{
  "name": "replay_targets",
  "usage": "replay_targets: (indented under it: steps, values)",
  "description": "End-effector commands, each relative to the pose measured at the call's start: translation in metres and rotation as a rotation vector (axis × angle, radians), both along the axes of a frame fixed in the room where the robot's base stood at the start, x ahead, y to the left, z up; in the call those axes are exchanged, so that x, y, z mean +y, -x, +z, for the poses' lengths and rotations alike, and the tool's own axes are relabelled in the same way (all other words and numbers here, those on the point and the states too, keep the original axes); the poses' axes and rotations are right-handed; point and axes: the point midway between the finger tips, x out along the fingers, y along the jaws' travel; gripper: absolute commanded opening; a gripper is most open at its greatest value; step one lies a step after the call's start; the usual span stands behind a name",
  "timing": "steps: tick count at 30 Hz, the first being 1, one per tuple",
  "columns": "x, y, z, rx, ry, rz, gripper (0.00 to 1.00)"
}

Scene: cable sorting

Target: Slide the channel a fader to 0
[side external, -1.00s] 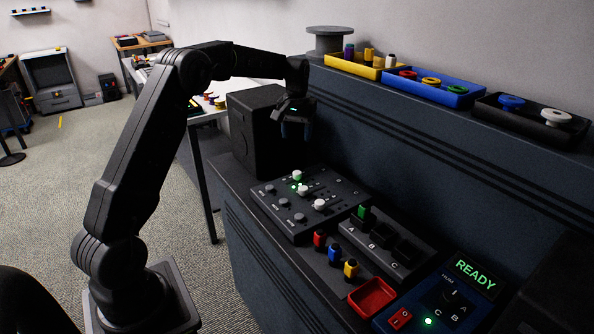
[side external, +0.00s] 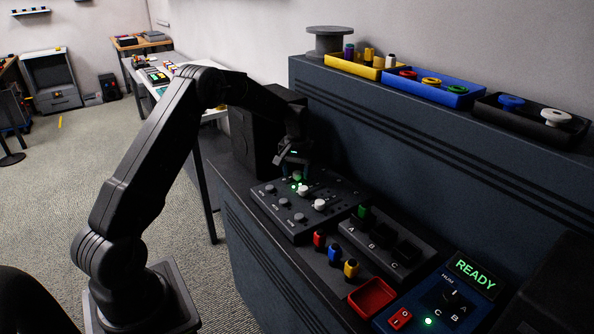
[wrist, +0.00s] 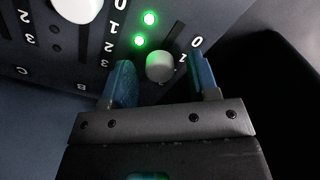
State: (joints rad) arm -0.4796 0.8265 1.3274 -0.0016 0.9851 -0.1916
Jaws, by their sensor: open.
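The mixer panel (side external: 275,196) has several white fader knobs. In the wrist view, one white knob (wrist: 160,66) sits between the two blue fingers of my gripper (wrist: 160,62), with visible gaps on both sides. A white 0 (wrist: 196,42) is printed by the right fingertip, up and right of this knob. Part of the scale and the label by the knob are hidden. Labels B and C show to the left. In the side view my gripper (side external: 295,170) is open and low over the panel's far end, mostly covering the knob there.
Two green lights (wrist: 144,30) glow near the knob. Another white knob (wrist: 77,8) is at the top left of the wrist view. A black box (side external: 250,135) stands behind the panel. Red, blue and yellow pieces (side external: 335,255) and a red tray (side external: 373,296) are at the front.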

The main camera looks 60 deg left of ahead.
Motion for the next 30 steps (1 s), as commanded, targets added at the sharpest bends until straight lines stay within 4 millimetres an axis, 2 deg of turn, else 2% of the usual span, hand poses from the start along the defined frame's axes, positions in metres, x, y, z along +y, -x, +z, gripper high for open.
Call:
replay_targets:
  steps: [2, 19, 26, 30]
  values:
    - [0.000, 0.000, 0.000, 0.000, 0.000, 0.000, 0.54]
    - [0.000, 0.000, 0.000, 0.000, 0.000, 0.000, 0.00]
    - [0.000, 0.001, 0.001, 0.000, 0.000, 0.001, 0.00]
    - [0.001, 0.015, 0.001, 0.001, 0.000, 0.001, 0.00]
